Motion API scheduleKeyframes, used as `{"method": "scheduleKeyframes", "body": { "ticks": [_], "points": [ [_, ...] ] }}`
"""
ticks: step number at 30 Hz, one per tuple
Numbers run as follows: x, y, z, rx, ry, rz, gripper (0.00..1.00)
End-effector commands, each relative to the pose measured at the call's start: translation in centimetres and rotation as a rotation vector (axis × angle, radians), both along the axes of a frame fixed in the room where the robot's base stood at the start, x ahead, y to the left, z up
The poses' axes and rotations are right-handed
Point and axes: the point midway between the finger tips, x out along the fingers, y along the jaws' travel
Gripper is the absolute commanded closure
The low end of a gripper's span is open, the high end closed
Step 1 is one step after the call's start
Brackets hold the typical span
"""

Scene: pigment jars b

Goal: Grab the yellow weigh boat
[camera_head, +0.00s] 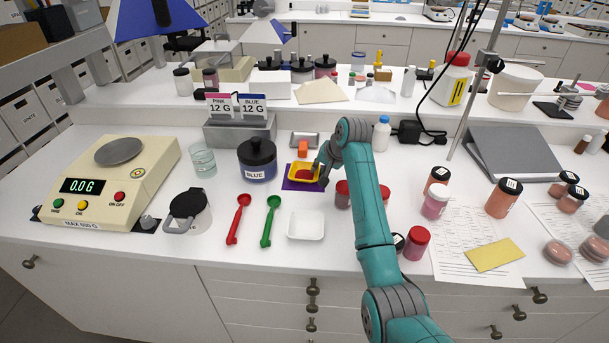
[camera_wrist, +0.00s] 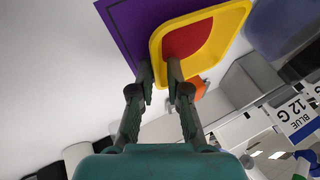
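The yellow weigh boat (camera_head: 301,166) holds red powder and sits on a purple mat (camera_head: 291,186). My gripper (camera_head: 321,172) is at the boat's right side in the head view, pointing down, and partly hides that side. In the wrist view, the fingers (camera_wrist: 160,69) straddle the near edge of the yellow boat (camera_wrist: 228,32). One fingertip is over the red powder inside, the other just outside over the purple mat (camera_wrist: 130,28). A gap shows between the fingers, with yellow rim in it. I cannot tell whether either finger touches the boat.
A blue-labelled jar (camera_head: 257,160) stands left of the boat, and an orange block (camera_head: 303,148) lies behind it. A white weigh boat (camera_head: 306,225), a green spoon (camera_head: 271,222) and a red spoon (camera_head: 238,220) lie in front. Red jars stand close to my arm.

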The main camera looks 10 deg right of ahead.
Motion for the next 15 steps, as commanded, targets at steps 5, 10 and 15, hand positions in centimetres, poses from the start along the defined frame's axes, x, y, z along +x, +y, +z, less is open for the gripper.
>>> {"method": "scheduleKeyframes", "body": {
  "ticks": [5, 10, 15],
  "points": [
    [0.0, -0.02, 0.03, 0.0, 0.0, 0.0, 0.92],
    [-0.01, -0.03, 0.04, 0.0, 0.0, 0.0, 1.0],
    [-0.02, -0.03, 0.05, 0.0, 0.0, 0.0, 1.0]
  ]
}}
